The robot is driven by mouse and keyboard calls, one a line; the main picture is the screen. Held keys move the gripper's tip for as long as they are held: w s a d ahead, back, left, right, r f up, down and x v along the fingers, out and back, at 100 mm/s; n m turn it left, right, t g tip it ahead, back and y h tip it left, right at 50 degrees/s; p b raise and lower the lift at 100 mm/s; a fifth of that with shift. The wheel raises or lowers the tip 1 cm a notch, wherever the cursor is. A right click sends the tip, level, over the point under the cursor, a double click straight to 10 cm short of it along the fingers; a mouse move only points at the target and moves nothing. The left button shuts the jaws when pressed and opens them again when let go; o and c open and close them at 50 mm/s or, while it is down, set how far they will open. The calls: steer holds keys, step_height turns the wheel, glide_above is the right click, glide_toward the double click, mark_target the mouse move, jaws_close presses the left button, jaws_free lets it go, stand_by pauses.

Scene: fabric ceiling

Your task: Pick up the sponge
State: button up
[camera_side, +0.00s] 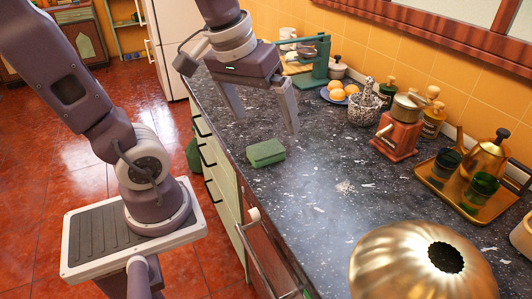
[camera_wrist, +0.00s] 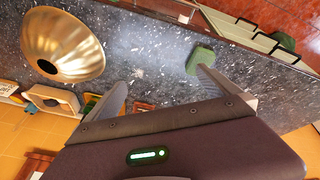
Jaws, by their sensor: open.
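The green sponge (camera_side: 265,153) lies flat on the dark speckled countertop, near its front edge, in the side view. It also shows in the wrist view (camera_wrist: 200,60), just beyond the tip of the right-hand finger. My gripper (camera_side: 265,119) is open and empty above the counter, with its fingers spread and pointing down. In the wrist view its two fingers (camera_wrist: 160,80) stand wide apart, with bare counter between them. The sponge is apart from the fingers.
A brass lamp shade (camera_side: 424,264) stands at the near right. A coffee grinder (camera_side: 397,130), a mortar (camera_side: 364,106), a plate of oranges (camera_side: 340,94) and a gold tray (camera_side: 440,190) line the wall side. An open drawer (camera_side: 268,252) juts out in front. The counter around the sponge is clear.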

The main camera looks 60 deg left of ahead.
steer(key=w+a+f+n+g, duration=0.2)
steer(key=w+a+f+n, duration=0.5)
steer(key=a, duration=0.1)
steer(key=n+g, duration=0.2)
steer(key=n, duration=0.2)
glide_toward(267, 149)
steer(key=shift+d+f, duration=0.3)
steer(key=shift+f, duration=0.05)
steer(key=shift+a+f+n, duration=0.3)
steer(key=shift+f, duration=0.25)
steer(key=shift+a+f+n, duration=0.25)
steer(key=shift+f+n, duration=0.05)
steer(key=shift+f, duration=0.3)
step_height(267, 149, down, 6)
steer(key=shift+s+d+f, duration=0.1)
steer(key=shift+s+d, duration=0.05)
steer(key=shift+s, duration=0.05)
steer(key=c, duration=1.3)
step_height(267, 149, up, 10)
steer(key=shift+r, duration=0.1)
